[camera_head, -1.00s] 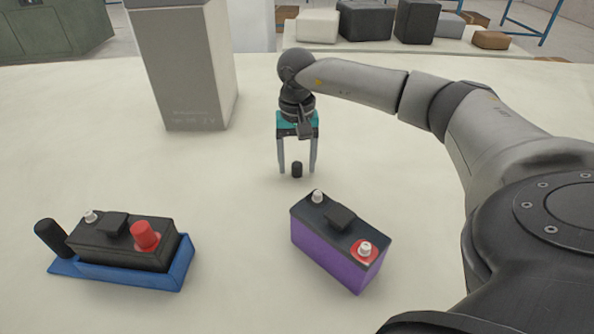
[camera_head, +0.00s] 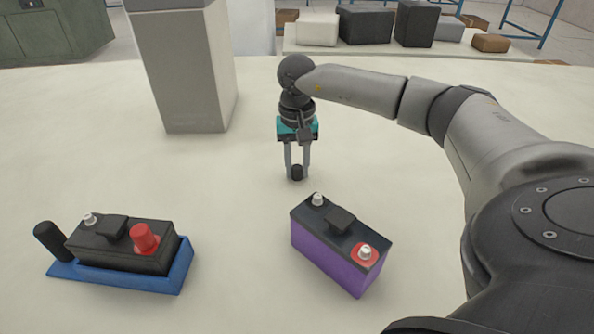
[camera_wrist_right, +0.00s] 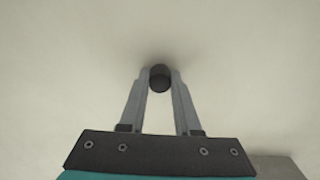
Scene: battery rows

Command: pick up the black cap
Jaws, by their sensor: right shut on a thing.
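The black cap (camera_head: 297,172) is a small dark cylinder on the pale table, behind the purple battery. It also shows in the right wrist view (camera_wrist_right: 160,77), between the fingertips. My right gripper (camera_head: 297,176) points down and is shut on the black cap, one finger on each side; it also shows in the right wrist view (camera_wrist_right: 160,82). The cap appears to be at table height; I cannot tell whether it touches the table. My left gripper is not in view.
A purple battery (camera_head: 335,250) with two white terminals, one ringed red, stands in front of the gripper. A black battery (camera_head: 120,246) with a red cap (camera_head: 145,238) sits in a blue tray (camera_head: 150,282) at left. A grey box-shaped column (camera_head: 185,75) stands behind. Table between them is clear.

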